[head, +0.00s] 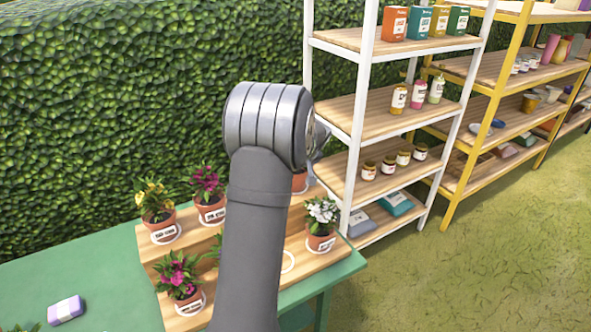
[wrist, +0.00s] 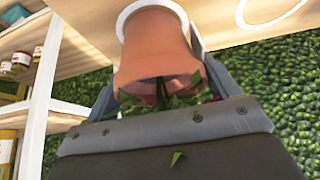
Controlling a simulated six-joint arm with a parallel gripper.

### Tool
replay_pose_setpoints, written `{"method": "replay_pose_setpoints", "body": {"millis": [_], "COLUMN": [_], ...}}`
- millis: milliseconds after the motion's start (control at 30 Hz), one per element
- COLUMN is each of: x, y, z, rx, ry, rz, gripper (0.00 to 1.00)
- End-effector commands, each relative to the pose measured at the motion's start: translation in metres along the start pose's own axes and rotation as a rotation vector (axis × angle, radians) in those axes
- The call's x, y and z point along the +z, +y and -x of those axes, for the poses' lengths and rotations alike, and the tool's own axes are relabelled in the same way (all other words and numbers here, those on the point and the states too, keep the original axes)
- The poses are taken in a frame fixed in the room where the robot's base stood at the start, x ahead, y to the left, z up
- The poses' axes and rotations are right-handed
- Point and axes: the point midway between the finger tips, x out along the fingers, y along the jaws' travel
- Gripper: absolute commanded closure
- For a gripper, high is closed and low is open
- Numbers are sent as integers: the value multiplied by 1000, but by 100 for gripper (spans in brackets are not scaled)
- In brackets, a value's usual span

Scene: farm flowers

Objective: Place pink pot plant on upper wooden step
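A terracotta pot (wrist: 155,45) with green leaves and a trace of pink-red fills the middle of the wrist view. My gripper (wrist: 160,70) has one finger on each side of it and looks closed on it. The pot's base is at a white ring on a wooden surface, but I cannot tell whether it touches. In the head view, my arm hides my gripper and most of a pot (head: 299,182). One pink pot plant (head: 210,195) stands on the upper wooden step (head: 186,220); another (head: 180,277) stands on the lower step.
A yellow-flowered pot (head: 160,215) stands left on the upper step. A white-flowered pot (head: 320,228) stands right on the lower step, near an empty white ring (head: 288,261). A white shelf (head: 352,120) rises behind on the right. A purple-white block (head: 65,310) lies on the green table (head: 110,290).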

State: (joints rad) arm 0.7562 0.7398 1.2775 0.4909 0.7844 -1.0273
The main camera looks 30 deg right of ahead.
Motion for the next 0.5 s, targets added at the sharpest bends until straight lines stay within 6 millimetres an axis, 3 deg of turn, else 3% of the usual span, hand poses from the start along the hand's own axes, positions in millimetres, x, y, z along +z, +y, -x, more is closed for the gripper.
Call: {"method": "replay_pose_setpoints", "body": {"millis": [100, 367, 500], "x": [0, -2, -2], "y": [0, 0, 0], "z": [0, 3, 18], "rx": [0, 0, 1], "ry": [0, 0, 2], "rz": [0, 1, 1], "gripper": [0, 0, 0]}}
